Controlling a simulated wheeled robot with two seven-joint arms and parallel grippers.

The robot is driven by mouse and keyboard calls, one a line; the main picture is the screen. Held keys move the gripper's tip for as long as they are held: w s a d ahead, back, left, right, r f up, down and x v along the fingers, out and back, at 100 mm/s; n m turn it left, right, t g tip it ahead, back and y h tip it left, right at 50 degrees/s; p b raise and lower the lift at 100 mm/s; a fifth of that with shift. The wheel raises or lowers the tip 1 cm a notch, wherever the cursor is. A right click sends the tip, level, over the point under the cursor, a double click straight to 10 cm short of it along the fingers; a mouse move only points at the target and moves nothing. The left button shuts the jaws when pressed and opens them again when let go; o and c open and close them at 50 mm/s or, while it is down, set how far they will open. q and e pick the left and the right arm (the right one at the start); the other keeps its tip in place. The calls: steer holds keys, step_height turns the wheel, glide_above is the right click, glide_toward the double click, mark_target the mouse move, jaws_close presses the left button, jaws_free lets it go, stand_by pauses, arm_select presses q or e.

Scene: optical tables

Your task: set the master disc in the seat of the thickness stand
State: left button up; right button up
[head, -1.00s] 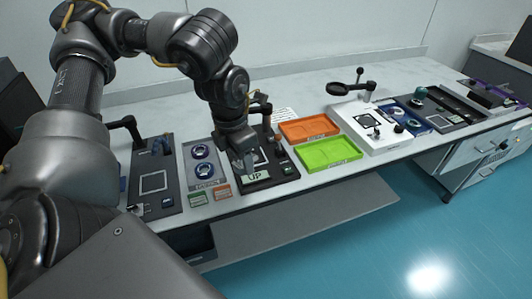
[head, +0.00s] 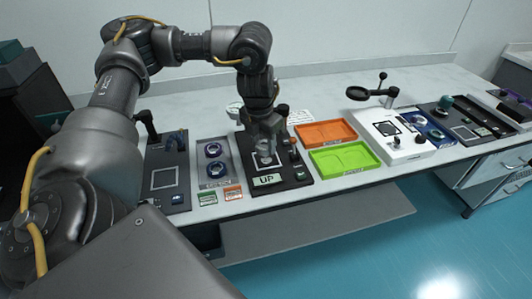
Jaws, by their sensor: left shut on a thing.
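My left gripper (head: 264,157) is above the dark station with the "UP" label, which I take to be the thickness stand (head: 294,184). The gripper points down and is shut on a small pale, glassy-looking piece, seemingly the master disc; it is too small and too covered by the fingers to make out fully. The gripper and the piece hide most of the stand's middle, so I cannot see the seat or tell whether the piece touches it. My right gripper is not in view.
Further left is another dark station (head: 164,205). Orange (head: 326,133) and green (head: 343,158) trays lie right of the stand, then a white station (head: 405,152).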

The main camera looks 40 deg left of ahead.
mark_target(266, 144)
arm_select(q)
steer(key=w+f, duration=0.1)
steer(key=a+f, duration=0.1)
steer(key=shift+w+f, duration=0.35)
steer(key=shift+w, duration=0.05)
steer(key=shift+w+f+b, duration=0.2)
steer(key=shift+w+b, duration=0.1)
step_height(266, 144, down, 3)
steer(key=shift+w+a+f+b, duration=0.1)
steer(key=shift+w+a+b, duration=0.05)
steer(key=shift+b, duration=0.25)
steer(key=shift+f, duration=0.45)
steer(key=o, duration=0.9)
steer(key=shift+o, duration=1.2)
steer(key=shift+a, duration=0.1)
steer(key=shift+r, duration=0.15)
steer(key=shift+w+r, duration=0.1)
steer(key=shift+r, duration=0.25)
steer(key=r+p, duration=0.1)
steer(key=r, duration=0.2)
steer(key=s+r+p, duration=0.1)
steer(key=r, duration=0.6)
steer(key=shift+s+r+p, duration=0.2)
steer(key=shift+r+p, duration=0.1)
steer(key=shift+p, duration=0.1)
steer(key=shift+s+r, duration=0.15)
steer(key=shift+r, duration=0.3)
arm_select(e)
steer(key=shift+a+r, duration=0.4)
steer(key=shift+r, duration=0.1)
